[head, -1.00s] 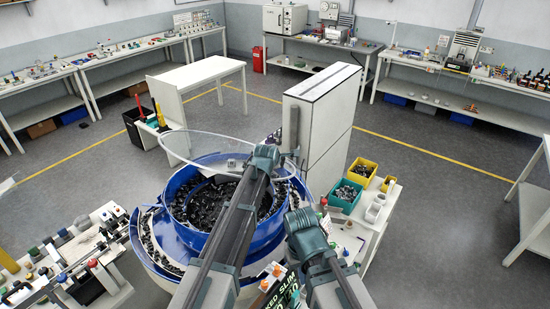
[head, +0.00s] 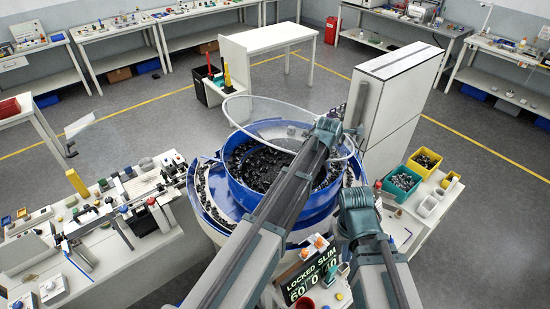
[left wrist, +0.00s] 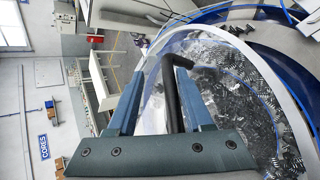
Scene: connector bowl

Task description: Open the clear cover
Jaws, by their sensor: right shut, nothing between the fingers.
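The clear cover (head: 240,104) is a see-through disc with a pale rim, over the blue bowl (head: 262,198) of dark parts. Its rim stands above the bowl at the back left. My left arm reaches across the bowl, and its fingers are hard to make out in the head view. In the left wrist view the left gripper (left wrist: 160,72) is open, its fingers on either side of a dark bent bar (left wrist: 172,95) that looks like a handle. The clear cover (left wrist: 150,70) curves behind it. My right gripper (head: 355,195) is shut and empty, right of the bowl.
A tall white cabinet (head: 398,85) stands close behind my left arm's end. A side table at right holds yellow (head: 425,162) and green (head: 402,182) bins. A cluttered bench (head: 150,245) stands left of the bowl. Grey floor is open at far right.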

